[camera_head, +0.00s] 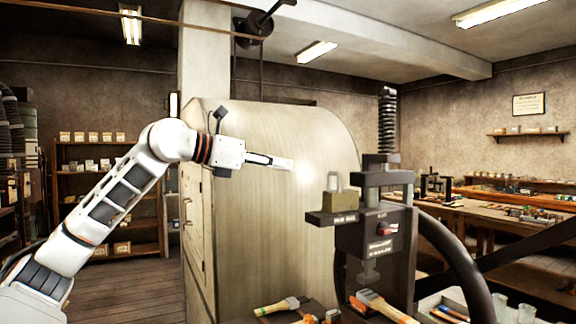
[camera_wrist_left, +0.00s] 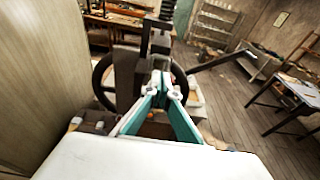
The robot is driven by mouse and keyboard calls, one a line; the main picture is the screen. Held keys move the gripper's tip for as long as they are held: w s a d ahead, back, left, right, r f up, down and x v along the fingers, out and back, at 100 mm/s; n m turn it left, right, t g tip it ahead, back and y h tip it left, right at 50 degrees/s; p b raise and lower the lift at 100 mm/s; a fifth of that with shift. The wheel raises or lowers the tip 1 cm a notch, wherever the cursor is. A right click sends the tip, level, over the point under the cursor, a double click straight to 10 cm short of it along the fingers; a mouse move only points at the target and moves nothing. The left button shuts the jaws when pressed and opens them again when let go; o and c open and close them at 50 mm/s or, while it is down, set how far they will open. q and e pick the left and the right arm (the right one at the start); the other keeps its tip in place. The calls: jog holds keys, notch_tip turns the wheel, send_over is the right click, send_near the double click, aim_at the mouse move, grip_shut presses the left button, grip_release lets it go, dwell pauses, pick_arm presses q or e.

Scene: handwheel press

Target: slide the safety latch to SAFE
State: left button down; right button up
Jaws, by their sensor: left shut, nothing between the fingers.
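The press (camera_head: 375,250) stands right of centre in the head view, dark, with a coil spring on top. A small red part (camera_head: 388,229), which looks like the safety latch, sits on its front below a small label. The lettering is too small to read, so I cannot tell the latch's setting. My left gripper (camera_head: 291,164) is shut and empty, in the air left of the press and above its side shelf, apart from the latch. Its fingers (camera_wrist_left: 160,80) point toward the press in the left wrist view. My right gripper is not in view.
A brass-coloured block with a handle (camera_head: 341,206) stands on the press's side shelf (camera_head: 331,218). Brushes (camera_head: 283,306) lie on the bench below. A large dark handwheel (camera_head: 450,250) curves right of the press. A big pale cabinet (camera_head: 270,200) stands behind my left gripper.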

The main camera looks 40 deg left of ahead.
aim_at(332, 174)
pick_arm(q)
jog(key=p+x, duration=0.1)
jog(key=x, duration=1)
jog(key=shift+w+d+p, duration=0.1)
jog(key=shift+w+p, duration=0.05)
jog(key=shift+p, duration=0.25)
jog(key=shift+w+d+f, duration=0.1)
jog(key=shift+w+f, duration=0.05)
jog(key=shift+w, duration=0.1)
